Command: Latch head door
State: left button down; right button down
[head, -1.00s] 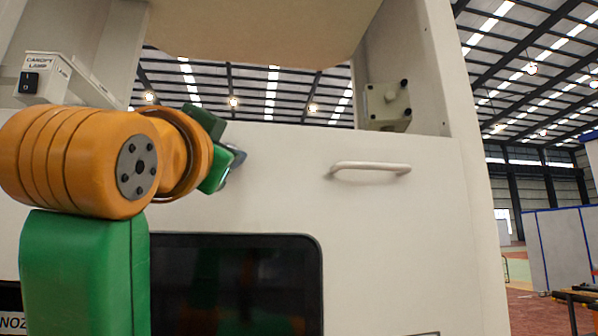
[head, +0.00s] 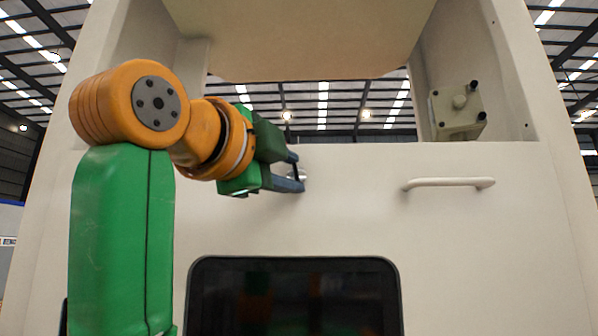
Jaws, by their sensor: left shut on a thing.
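The head door is a broad off-white panel (head: 345,215) facing me. It sits flush with the cabinet as far as I can see. A white bar handle (head: 449,184) is fixed on its right side. My left gripper (head: 299,176) is at the upper middle of the panel, left of the handle. Its blue-grey fingers are shut on a small silvery latch knob (head: 303,175) on the panel, mostly hidden by the fingers. My right gripper is not in view.
A dark screen (head: 295,298) is set in the panel below my left gripper. A beige box with black knobs (head: 458,111) sits in the opening at upper right. A canopy (head: 300,35) overhangs above. The space before the handle is clear.

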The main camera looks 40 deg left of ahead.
pick_arm(q)
jog(key=shift+r+m+g, duration=0.1)
jog(key=shift+m+g, duration=0.3)
jog(key=shift+m, duration=0.6)
jog(key=shift+c, duration=2.4)
grip_release()
jog(key=shift+s, duration=0.1)
jog(key=s+d+b, duration=0.1)
jog(key=s, duration=0.5)
jog(key=shift+s, duration=0.3)
